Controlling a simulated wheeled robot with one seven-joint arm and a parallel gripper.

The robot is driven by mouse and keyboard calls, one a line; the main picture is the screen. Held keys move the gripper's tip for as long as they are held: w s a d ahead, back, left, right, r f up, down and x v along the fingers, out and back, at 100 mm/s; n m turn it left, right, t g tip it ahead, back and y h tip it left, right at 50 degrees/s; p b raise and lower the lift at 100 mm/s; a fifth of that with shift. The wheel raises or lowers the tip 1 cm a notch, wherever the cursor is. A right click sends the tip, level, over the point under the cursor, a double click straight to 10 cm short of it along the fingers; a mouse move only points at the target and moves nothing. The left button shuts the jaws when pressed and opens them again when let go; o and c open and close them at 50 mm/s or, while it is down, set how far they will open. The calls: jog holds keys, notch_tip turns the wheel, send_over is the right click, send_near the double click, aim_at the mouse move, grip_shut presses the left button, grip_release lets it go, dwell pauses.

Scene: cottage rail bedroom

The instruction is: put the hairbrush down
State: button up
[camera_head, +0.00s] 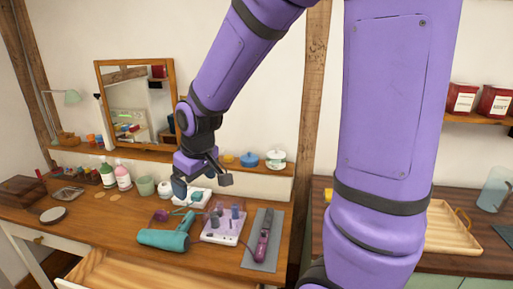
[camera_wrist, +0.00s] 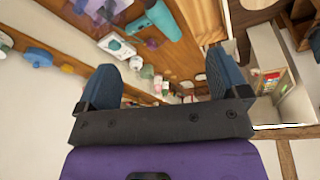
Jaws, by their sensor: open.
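My gripper (camera_head: 203,183) hangs above the back of the wooden dressing table (camera_head: 110,222), near a white box with a teal piece on it (camera_head: 196,197). In the wrist view my gripper (camera_wrist: 163,75) has its two blue fingers wide apart, with nothing held between them. I cannot clearly pick out a hairbrush. A long purple and dark item (camera_head: 263,236) lies on a grey mat (camera_head: 271,255) at the table's right; I cannot tell whether it is a brush or a hair iron.
A teal hairdryer (camera_head: 166,238) lies near the front edge, left of a white roller tray (camera_head: 222,236). Bottles (camera_head: 123,176) and a green cup (camera_head: 145,186) stand at the back left. A mirror (camera_head: 137,103) stands on the shelf behind. The drawer (camera_head: 125,272) below is pulled out.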

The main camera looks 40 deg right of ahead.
jog(key=s+d+r+m+t, duration=0.1)
jog(key=s+r, duration=0.6)
jog(key=s, duration=0.2)
jog(key=s+d+r+m+t, duration=0.1)
jog(key=s+r+m, duration=0.1)
jog(key=s+r, duration=0.5)
jog(key=s, duration=0.3)
jog(key=shift+d, duration=0.4)
